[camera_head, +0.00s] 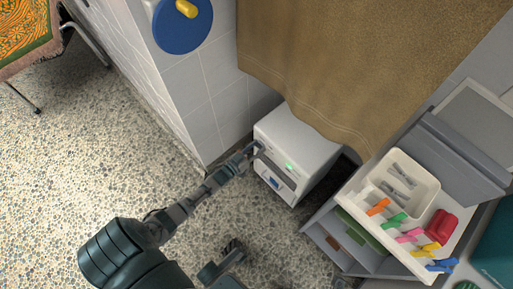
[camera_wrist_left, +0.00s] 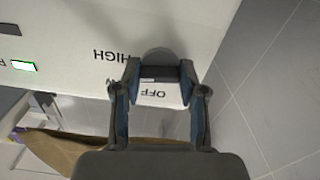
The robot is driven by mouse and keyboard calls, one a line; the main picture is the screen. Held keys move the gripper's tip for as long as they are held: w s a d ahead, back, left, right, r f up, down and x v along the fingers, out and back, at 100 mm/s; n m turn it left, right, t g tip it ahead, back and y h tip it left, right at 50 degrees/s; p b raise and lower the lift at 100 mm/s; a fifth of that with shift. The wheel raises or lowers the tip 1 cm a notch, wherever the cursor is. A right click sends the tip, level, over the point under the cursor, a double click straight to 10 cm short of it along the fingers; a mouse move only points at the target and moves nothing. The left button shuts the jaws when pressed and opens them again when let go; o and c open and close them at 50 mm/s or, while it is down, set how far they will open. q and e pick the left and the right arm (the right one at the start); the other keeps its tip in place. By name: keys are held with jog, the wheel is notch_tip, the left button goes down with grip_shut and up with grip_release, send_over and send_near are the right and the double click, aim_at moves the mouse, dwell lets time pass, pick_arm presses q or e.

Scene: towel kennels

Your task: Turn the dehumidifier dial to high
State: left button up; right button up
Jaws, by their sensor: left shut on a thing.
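The dehumidifier is a white box (camera_head: 297,138) on the floor by the tiled wall. Its front has a green light (camera_head: 289,167); that light also shows in the left wrist view (camera_wrist_left: 23,66). My left gripper (camera_head: 252,151) is at the left end of this front. In the left wrist view, its fingertips (camera_wrist_left: 160,73) are shut on the grey dial (camera_wrist_left: 158,55). Upside-down labels HIGH (camera_wrist_left: 118,55) and OFF (camera_wrist_left: 153,94) show around it; a third label is mostly hidden. The dial's pointer setting is not clear. Dark parts of mine show at the bottom of the head view; the right gripper's jaws cannot be made out.
A brown towel (camera_head: 360,60) hangs just above and behind the dehumidifier. The speckled floor (camera_head: 100,150) at left is clear.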

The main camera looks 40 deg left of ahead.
pick_arm(q)
jog(key=shift+s+f+m, duration=0.25)
jog(key=shift+f+m, duration=0.15)
jog(key=shift+m, duration=0.4)
jog(key=o, duration=1.1)
jog(key=shift+o, duration=0.2)
jog(key=shift+w+r, duration=0.1)
jog(key=shift+r, duration=0.1)
jog(key=s+a, duration=0.1)
jog(key=s, duration=1.1)
